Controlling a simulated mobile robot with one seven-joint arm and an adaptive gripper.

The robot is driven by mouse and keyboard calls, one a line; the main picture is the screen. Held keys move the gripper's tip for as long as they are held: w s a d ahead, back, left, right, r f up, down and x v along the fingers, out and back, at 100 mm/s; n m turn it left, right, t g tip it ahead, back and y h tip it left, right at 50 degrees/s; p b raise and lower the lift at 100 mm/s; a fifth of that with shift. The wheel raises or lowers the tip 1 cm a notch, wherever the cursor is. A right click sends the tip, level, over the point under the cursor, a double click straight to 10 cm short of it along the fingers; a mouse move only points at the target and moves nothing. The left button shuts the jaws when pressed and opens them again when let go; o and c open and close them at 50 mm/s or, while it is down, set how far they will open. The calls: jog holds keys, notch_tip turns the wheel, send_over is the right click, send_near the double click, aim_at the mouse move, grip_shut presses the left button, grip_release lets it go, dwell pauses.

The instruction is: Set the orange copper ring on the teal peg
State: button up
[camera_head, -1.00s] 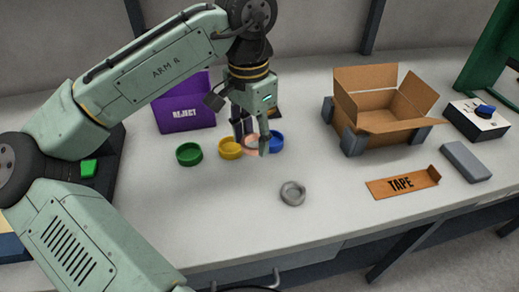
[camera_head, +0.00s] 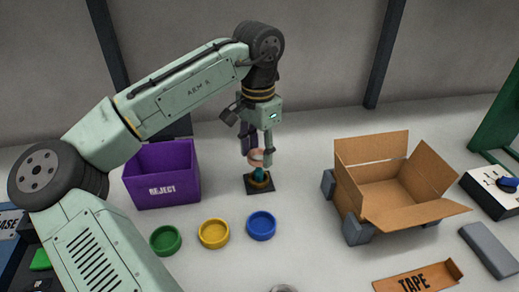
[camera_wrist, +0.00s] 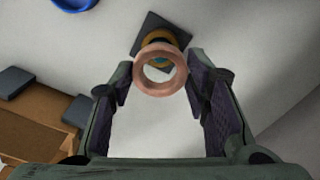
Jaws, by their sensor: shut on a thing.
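The orange copper ring (camera_head: 255,155) is held between the fingers of my gripper (camera_head: 257,150). It also shows in the wrist view (camera_wrist: 140,75), between the fingertips. The teal peg (camera_head: 259,174) stands upright on a dark square base (camera_head: 251,189), with a gold-brown band around its lower part. In the head view the ring is just above the peg's top; I cannot tell whether they touch. In the wrist view the peg is mostly hidden behind the ring, with some teal showing through the hole's upper part.
A purple REJECT bin (camera_head: 165,192) stands left of the peg. Green (camera_head: 165,251), yellow (camera_head: 214,245) and blue (camera_head: 261,237) dishes lie in front. An open cardboard box (camera_head: 385,180) is at the right. The counter around the peg's base is clear.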

aim_at(258, 167)
jog(key=shift+f+b, duration=1.75)
jog(key=shift+f, duration=0.4)
jog(key=shift+r+p, duration=0.1)
jog(key=shift+p, duration=0.75)
jog(key=shift+f+b, duration=0.35)
jog(key=shift+f, duration=0.35)
jog(key=o, duration=1)
jog(key=shift+r, duration=0.1)
